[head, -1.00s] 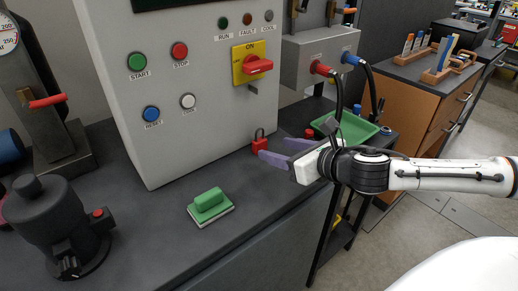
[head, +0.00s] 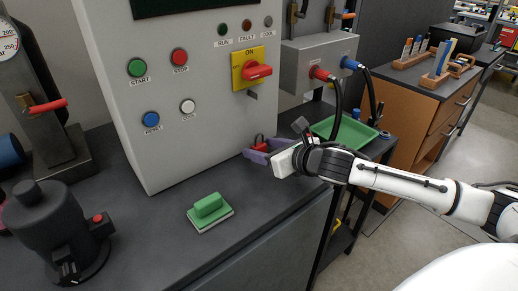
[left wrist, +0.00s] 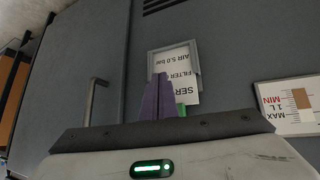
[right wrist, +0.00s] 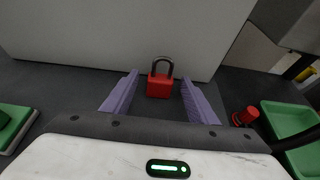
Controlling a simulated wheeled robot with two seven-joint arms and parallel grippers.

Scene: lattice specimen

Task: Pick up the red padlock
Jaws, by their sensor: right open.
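The red padlock (right wrist: 160,86) with its dark shackle stands upright on the dark bench against the grey cabinet. In the right wrist view it appears beyond and between the purple fingertips of my right gripper (right wrist: 160,98). That gripper is open and empty, with one finger to each side of the line to the padlock. In the head view my right gripper (head: 257,157) hides most of the padlock (head: 259,139). My left gripper (left wrist: 156,98) shows only in the left wrist view, its purple fingers together, in front of a grey panel with labels.
A green-handled block (head: 209,208) lies on the bench front. A green tray (head: 347,132) and a red-topped object (right wrist: 245,116) are to the right of the padlock. The cabinet (head: 180,80) blocks the rear. A dark device (head: 52,225) stands at left.

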